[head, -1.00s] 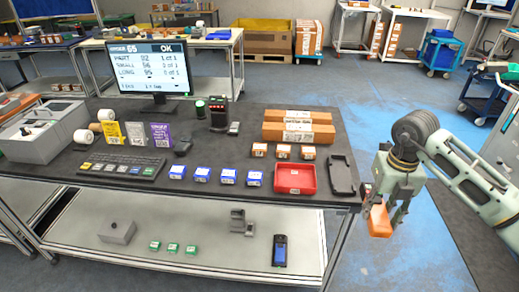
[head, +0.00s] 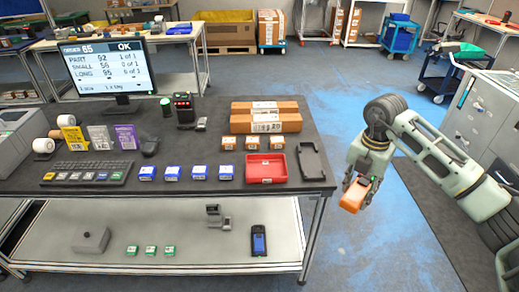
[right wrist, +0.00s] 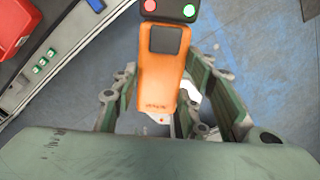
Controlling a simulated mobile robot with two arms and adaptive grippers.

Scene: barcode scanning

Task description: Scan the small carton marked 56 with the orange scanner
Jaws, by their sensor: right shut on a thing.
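My right gripper (head: 357,196) is shut on the orange scanner (head: 355,192) and holds it in the air right of the bench. In the right wrist view the scanner (right wrist: 162,75) lies between the fingers (right wrist: 160,112), with a red and a green light at its far end. Three small brown cartons with white labels, left (head: 228,143), middle (head: 253,143) and right (head: 277,143), stand in a row on the bench; their numbers are too small to read. The monitor (head: 103,68) shows order 65, OK, with small 56 at 0 of 1. My left gripper is out of view.
Behind the cartons lie long cartons (head: 265,125). In front are a red tray (head: 266,180), several blue boxes (head: 171,173) and a dark empty holder (head: 312,162). A keyboard (head: 87,174) and sign cards (head: 100,139) stand left.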

